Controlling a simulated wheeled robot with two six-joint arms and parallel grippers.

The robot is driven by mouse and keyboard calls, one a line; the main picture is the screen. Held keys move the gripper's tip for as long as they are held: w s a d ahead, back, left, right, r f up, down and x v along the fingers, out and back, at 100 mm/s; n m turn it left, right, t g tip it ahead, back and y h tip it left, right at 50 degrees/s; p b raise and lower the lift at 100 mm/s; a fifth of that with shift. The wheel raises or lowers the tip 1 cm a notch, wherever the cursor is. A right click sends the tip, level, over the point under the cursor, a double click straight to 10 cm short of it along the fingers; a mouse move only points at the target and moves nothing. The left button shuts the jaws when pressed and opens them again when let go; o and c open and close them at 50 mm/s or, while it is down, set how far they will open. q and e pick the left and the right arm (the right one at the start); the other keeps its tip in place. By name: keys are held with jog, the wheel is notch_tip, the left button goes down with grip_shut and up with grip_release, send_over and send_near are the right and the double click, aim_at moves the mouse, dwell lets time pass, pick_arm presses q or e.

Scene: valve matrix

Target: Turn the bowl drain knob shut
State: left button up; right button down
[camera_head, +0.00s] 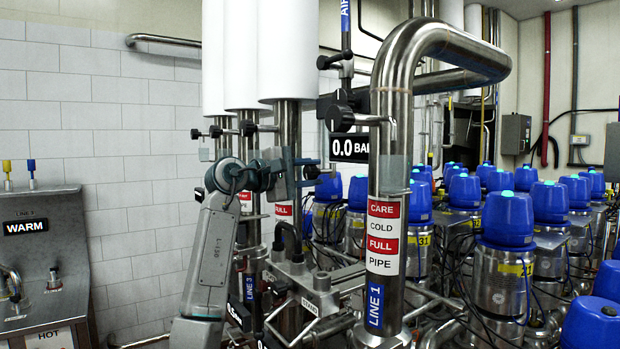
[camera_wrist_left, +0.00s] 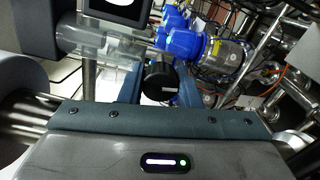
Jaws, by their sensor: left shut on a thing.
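My left gripper (camera_head: 306,168) reaches right from my grey arm, in front of the steel pipes at the middle of the head view. Its fingers are closed on a small black knob (camera_head: 312,173). In the left wrist view, the black knob (camera_wrist_left: 160,81) shows between the two blue-grey fingers of my left gripper (camera_wrist_left: 159,88). No label naming the knob is legible, and its turn angle is hard to tell. My right gripper is not in view.
A thick bent pipe (camera_head: 388,130) labelled LINE 1 stands just right of the gripper, with a 0.0 BAR display (camera_head: 350,148). White-wrapped vertical pipes (camera_head: 285,50) stand behind. Several blue-capped valves (camera_head: 506,215) fill the right. A steel WARM panel (camera_head: 45,250) is at left.

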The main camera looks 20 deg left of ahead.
pick_arm(q)
jog(key=shift+m, duration=1.1)
jog(key=shift+f, duration=0.1)
jog(key=o, duration=1)
jog(key=shift+s+a+b, duration=0.1)
jog(key=shift+b, duration=0.25)
jog(key=b+v, duration=0.4)
jog(key=v, duration=0.6)
jog(key=shift+s+a, duration=0.15)
jog(key=shift+s, duration=0.1)
